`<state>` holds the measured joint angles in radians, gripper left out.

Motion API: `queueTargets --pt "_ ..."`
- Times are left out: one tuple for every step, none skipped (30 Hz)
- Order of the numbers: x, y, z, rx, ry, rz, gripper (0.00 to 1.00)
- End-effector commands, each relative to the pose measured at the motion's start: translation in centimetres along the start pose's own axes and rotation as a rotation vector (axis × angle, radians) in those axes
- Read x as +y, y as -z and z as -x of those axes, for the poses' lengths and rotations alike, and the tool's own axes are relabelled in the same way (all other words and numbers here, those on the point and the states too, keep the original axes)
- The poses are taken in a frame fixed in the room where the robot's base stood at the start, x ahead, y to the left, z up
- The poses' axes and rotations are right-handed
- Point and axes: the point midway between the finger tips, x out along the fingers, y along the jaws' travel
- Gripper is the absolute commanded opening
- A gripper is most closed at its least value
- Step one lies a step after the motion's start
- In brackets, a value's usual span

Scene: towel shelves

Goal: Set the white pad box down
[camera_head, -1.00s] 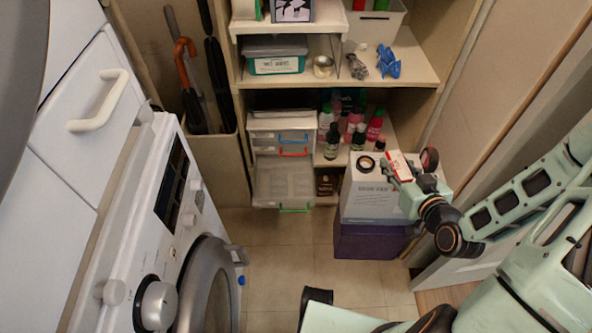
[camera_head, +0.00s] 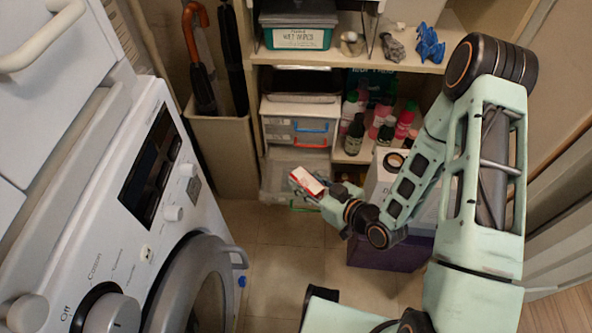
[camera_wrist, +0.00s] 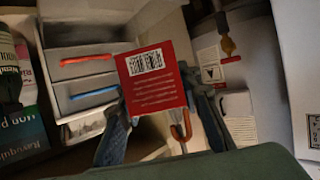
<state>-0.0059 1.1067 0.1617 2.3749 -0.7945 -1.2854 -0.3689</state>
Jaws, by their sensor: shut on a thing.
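The small white pad box (camera_head: 306,181), with a red side, is held in my gripper (camera_head: 321,187) in the head view. It is in the air in front of the shelf unit, over the floor between the washing machine and the large white box. In the wrist view, the pad box (camera_wrist: 158,82) shows a red face with a barcode. The fingers of my gripper (camera_wrist: 162,118) are on either side of its lower part. The box's far side is hidden.
The washing machine (camera_head: 180,190) stands at left. A white drawer unit (camera_head: 297,125) with red and blue handles is on the lower shelf beside several bottles. A large white box (camera_head: 385,188) sits on a purple box (camera_head: 385,253), partly behind my arm. Tiled floor (camera_head: 275,265) is clear.

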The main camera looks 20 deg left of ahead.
Motion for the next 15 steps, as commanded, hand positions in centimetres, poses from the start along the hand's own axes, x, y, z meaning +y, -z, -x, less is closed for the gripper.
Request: queueTargets --pt "0.5 -0.1 -1.2 0.003 0.002 0.006 0.08" --pt "0.8 -0.2 -1.9 0.004 0.001 0.005 0.08" --pt "1.4 -0.3 -2.9 0.003 0.001 0.006 0.08" --pt "1.7 -0.3 -3.6 0.004 0.001 0.005 0.08" --pt "2.1 -0.5 -4.4 0.004 0.000 0.006 0.08" --pt "2.6 -0.5 -5.3 0.004 0.000 0.004 0.08" --pt "3.0 -0.6 -6.1 0.003 0.000 0.004 0.08" --pt "3.3 -0.7 -6.8 0.003 0.001 0.004 0.08" --pt "3.8 -0.8 -7.8 0.003 0.000 0.004 0.08" --pt "4.0 -1.4 -8.4 0.001 0.001 0.001 0.08" --pt "4.3 -1.9 -9.1 0.000 0.000 0.000 0.08" --pt "4.5 -2.4 -9.8 0.000 0.001 0.001 0.08" --pt "4.8 -2.7 -10.4 0.001 0.001 0.001 0.08" --pt "5.0 -3.0 -10.9 0.001 0.000 0.000 0.08" --pt "5.2 -3.4 -11.5 0.000 0.000 0.000 0.08"
